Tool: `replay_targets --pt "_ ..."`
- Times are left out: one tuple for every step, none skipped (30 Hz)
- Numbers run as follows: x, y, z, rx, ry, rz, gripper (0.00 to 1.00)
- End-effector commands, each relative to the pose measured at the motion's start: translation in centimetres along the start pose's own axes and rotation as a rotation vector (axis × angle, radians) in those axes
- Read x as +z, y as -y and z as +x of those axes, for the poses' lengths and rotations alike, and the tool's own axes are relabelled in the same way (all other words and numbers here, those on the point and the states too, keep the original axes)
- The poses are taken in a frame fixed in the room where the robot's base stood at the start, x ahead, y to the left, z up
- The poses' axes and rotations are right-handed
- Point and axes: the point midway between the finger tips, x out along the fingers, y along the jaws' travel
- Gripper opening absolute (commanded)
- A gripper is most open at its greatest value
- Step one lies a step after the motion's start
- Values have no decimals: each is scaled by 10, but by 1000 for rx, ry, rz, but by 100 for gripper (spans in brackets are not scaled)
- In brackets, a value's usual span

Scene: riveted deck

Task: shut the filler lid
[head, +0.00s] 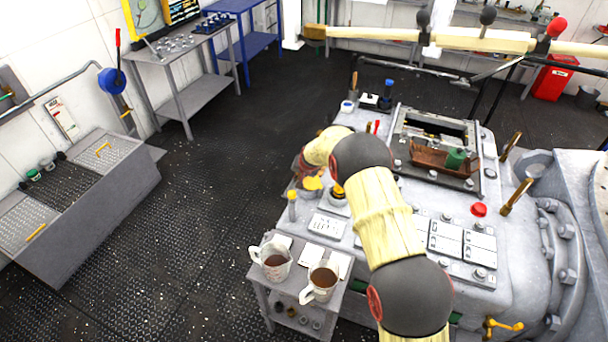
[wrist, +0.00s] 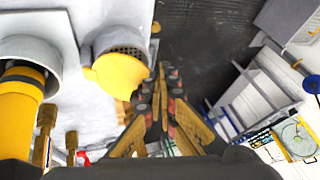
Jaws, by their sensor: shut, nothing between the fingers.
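The filler lid (wrist: 118,75) is a yellow disc at the filler neck (wrist: 112,40) in the wrist view. The lid stands open, and part of the dark mesh in the neck's mouth shows beside it. In the head view the yellow lid (head: 312,183) shows just left of my arm, on the machine's near left corner. My gripper (wrist: 163,75) is shut and empty, with its fingertips just right of the lid in the wrist view. I cannot tell whether they touch it. In the head view my arm hides most of the gripper.
A yellow plunger-like part (wrist: 22,90) in a round collar stands left of the lid in the wrist view, with brass posts (wrist: 45,125) near it. In the head view, two jugs of brown liquid (head: 272,262) stand on a small side table (head: 262,293). Open floor lies left.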

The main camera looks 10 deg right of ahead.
Motion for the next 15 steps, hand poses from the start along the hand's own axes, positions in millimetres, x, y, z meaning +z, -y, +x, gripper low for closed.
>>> replay_targets --pt "2 2 4 0 1 -1 0" --pt "2 3 5 0 1 -1 0" --pt "2 4 7 0 0 -1 0" --pt "3 4 8 0 0 -1 0" --pt "3 4 9 0 -1 -1 0" --pt "3 4 10 0 -1 -1 0" --pt "3 4 11 0 -1 -1 0" --pt "4 4 12 0 -1 -1 0" --pt "4 5 13 0 -1 -1 0" --pt "5 5 14 0 0 -1 0" --pt "5 5 15 0 0 -1 0" --pt "6 5 16 0 0 -1 0" --pt "6 5 16 0 0 -1 0" --pt "6 5 17 0 1 -1 0" --pt "7 5 18 4 2 -4 0"
